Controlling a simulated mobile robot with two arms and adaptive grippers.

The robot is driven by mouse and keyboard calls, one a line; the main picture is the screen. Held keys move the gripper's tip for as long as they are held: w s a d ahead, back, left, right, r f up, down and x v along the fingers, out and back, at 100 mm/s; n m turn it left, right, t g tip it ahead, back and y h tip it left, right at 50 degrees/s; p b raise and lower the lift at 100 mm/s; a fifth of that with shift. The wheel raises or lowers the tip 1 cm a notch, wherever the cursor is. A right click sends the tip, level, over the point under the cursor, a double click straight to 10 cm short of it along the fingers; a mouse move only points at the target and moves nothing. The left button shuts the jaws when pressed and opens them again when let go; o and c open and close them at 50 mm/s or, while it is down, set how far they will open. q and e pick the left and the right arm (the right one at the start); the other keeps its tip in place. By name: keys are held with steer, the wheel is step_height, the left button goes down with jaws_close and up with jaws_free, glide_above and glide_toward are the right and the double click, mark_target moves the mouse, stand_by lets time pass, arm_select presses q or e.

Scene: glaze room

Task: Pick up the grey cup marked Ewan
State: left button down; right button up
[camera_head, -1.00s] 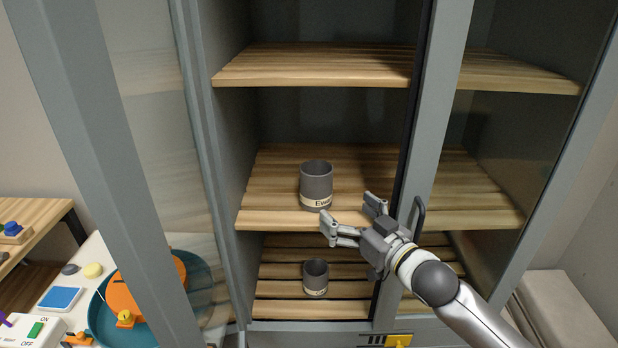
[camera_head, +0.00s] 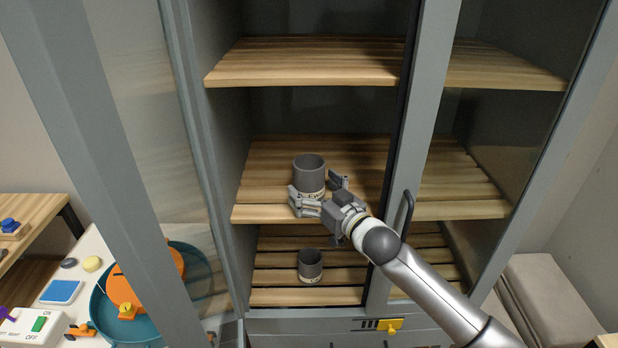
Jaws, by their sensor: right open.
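A grey cup (camera_head: 309,172) stands upright on the middle wooden shelf of the cabinet, near its front edge. It has a pale label band low on its side, now partly covered by my gripper; the band read "Ewa..." a second ago. My right gripper (camera_head: 322,192) is open, with one finger at the cup's left front and the other at its right. Whether the fingers touch the cup I cannot tell. A second, smaller-looking grey cup (camera_head: 311,264) with a pale band stands on the slatted shelf below; its name is too small to read. My left gripper is not in view.
The middle shelf (camera_head: 262,212) is otherwise bare, and the upper shelf (camera_head: 305,70) is empty. A door with a dark handle (camera_head: 408,214) is close to my right arm. An open glass door stands at left, before a table with a teal basin (camera_head: 190,262).

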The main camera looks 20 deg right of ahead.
steer(key=shift+x, duration=0.95)
steer(key=shift+w, duration=0.1)
steer(key=c, duration=1.2)
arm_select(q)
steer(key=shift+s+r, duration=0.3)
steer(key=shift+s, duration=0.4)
arm_select(e)
steer(key=shift+r, duration=0.1)
steer(key=shift+c, duration=0.4)
steer(key=shift+r, duration=0.1)
